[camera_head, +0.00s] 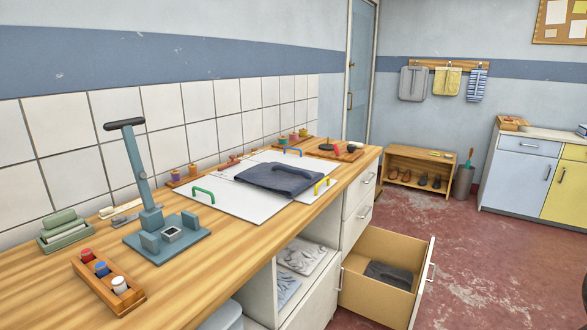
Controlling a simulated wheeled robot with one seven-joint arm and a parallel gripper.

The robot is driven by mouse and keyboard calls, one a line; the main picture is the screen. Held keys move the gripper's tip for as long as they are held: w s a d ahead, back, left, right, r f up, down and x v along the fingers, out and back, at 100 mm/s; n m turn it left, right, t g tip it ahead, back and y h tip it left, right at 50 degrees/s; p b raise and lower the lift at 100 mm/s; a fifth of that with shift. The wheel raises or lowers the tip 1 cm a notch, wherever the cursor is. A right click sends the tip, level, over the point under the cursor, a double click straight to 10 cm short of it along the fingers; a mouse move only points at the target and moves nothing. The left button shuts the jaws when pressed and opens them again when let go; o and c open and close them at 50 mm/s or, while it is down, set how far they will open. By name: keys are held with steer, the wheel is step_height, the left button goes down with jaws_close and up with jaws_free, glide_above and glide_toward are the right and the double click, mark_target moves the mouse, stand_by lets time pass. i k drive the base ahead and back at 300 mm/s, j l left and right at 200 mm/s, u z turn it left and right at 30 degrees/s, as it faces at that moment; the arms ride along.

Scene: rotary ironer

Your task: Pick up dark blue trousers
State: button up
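A dark blue folded garment (282,180), which looks like the trousers, lies on a white board (238,206) on the wooden worktop. A dark arched shape, perhaps a handle, rises across it; I cannot tell which thing it belongs to. Another dark folded cloth (390,275) lies in the open lower drawer (376,298); it looks dark grey-blue, and I cannot tell what garment it is. My gripper is not in view.
A blue-grey lever press (165,236) stands upright on the worktop (225,262), left of the board. A wooden rack of spools (108,283) is at the front left. The open drawer juts into the floor space. The red floor (480,260) to the right is clear.

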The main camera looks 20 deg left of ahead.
mark_target(289, 181)
steer(key=i+l+u, duration=0.1)
steer(key=i+u, duration=0.35)
steer(key=i+l+u, duration=0.2)
steer(key=i+u, duration=0.15)
steer(key=u, duration=0.15)
steer(key=i+l+u, duration=0.45)
steer(key=k+j, duration=0.05)
steer(key=k, duration=0.05)
